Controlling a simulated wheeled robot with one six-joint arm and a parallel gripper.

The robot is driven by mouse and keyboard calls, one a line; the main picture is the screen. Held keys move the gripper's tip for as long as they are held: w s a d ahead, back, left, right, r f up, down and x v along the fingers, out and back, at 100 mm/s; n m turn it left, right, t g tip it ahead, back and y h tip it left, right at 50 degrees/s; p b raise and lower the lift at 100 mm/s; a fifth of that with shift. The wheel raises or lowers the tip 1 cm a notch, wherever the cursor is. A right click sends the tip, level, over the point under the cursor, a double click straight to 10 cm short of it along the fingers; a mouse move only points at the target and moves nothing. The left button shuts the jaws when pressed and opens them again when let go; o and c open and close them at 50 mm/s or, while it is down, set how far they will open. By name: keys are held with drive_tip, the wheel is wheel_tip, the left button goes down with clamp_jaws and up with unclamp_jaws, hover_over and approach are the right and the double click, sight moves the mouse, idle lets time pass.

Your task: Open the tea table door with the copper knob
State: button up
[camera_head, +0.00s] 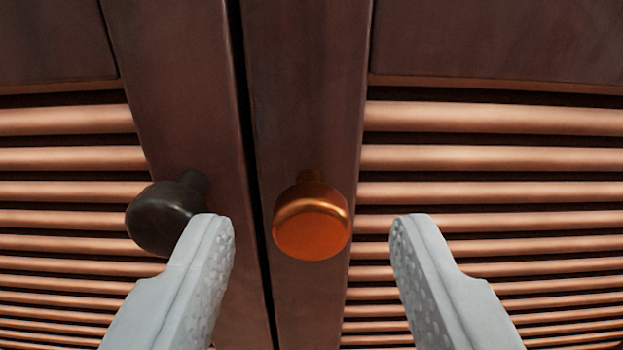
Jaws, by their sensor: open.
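The copper knob (311,220) is a shiny orange round knob on the right door's brown frame (305,110), beside the dark gap between the doors. My gripper (312,228) is open, with one grey finger to the left of the copper knob and one to the right. In the picture the knob lies between the fingertips, and neither finger appears to touch it. How far the fingertips are from the door in depth is hard to tell. The right door (480,158) looks shut, level with the left one.
A dark, nearly black knob (160,217) is on the left door (175,90). My left finger overlaps its right edge in the picture; contact cannot be told. Both doors have horizontal copper-brown slats below plain dark panels.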

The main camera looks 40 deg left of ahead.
drive_tip(key=shift+w+a, duration=0.4)
clamp_jaws()
